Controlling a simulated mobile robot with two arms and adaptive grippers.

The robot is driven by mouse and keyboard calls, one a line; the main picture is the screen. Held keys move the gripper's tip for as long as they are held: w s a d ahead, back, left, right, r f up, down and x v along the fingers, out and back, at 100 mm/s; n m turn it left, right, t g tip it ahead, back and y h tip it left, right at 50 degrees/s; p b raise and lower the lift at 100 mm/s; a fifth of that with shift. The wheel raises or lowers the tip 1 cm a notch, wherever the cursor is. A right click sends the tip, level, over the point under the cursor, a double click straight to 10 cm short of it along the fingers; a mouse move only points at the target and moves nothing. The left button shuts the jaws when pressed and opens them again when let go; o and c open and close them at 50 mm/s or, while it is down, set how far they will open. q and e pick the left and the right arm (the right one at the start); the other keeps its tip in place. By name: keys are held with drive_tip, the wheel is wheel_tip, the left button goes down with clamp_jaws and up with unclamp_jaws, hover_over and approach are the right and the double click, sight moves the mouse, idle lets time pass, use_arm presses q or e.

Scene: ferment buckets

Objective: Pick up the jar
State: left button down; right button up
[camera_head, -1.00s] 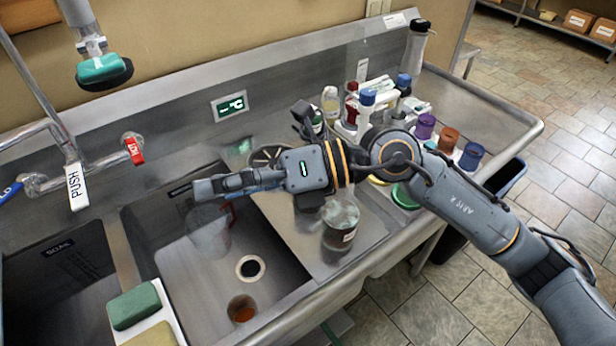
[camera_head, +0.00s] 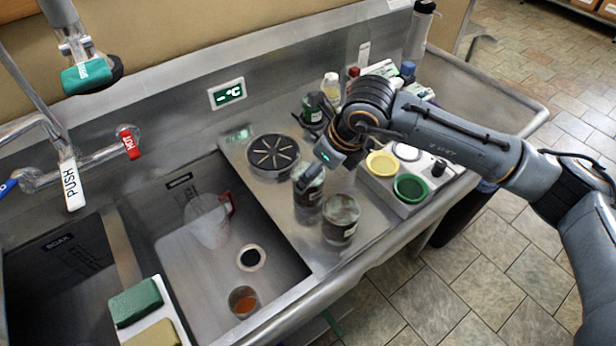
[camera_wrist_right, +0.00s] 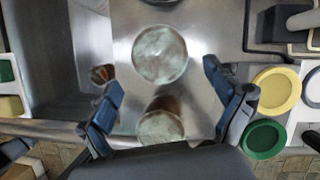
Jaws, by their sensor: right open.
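Two glass jars with dark contents and pale, cloudy tops stand on the steel drainboard beside the sink. The rear jar (camera_head: 308,198) is partly hidden by my right gripper (camera_head: 311,178). The front jar (camera_head: 341,222) stands close to it, to the right. In the right wrist view, the rear jar (camera_wrist_right: 160,55) is ahead and the front jar (camera_wrist_right: 160,125) is nearer. My right gripper (camera_wrist_right: 162,78) is open and points down, one finger on each side of the jars, holding nothing. My left gripper is not in view.
A round black slotted disc (camera_head: 273,155) lies behind the jars. A tray with a yellow dish (camera_head: 382,164) and a green dish (camera_head: 411,188) stands to the right.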

drive_tip(key=p+x, duration=0.1)
drive_tip(key=x, duration=0.2)
drive_tip(key=p+x, duration=0.1)
drive_tip(key=x, duration=0.1)
drive_tip(key=shift+w+a+f+p, duration=0.1)
drive_tip(key=shift+w+a+p, duration=0.15)
drive_tip(key=shift+w+p, duration=0.1)
drive_tip(key=shift+f, duration=0.25)
drive_tip(key=shift+r, duration=0.1)
drive_tip(key=c, duration=1.3)
drive_tip(key=shift+c, duration=0.2)
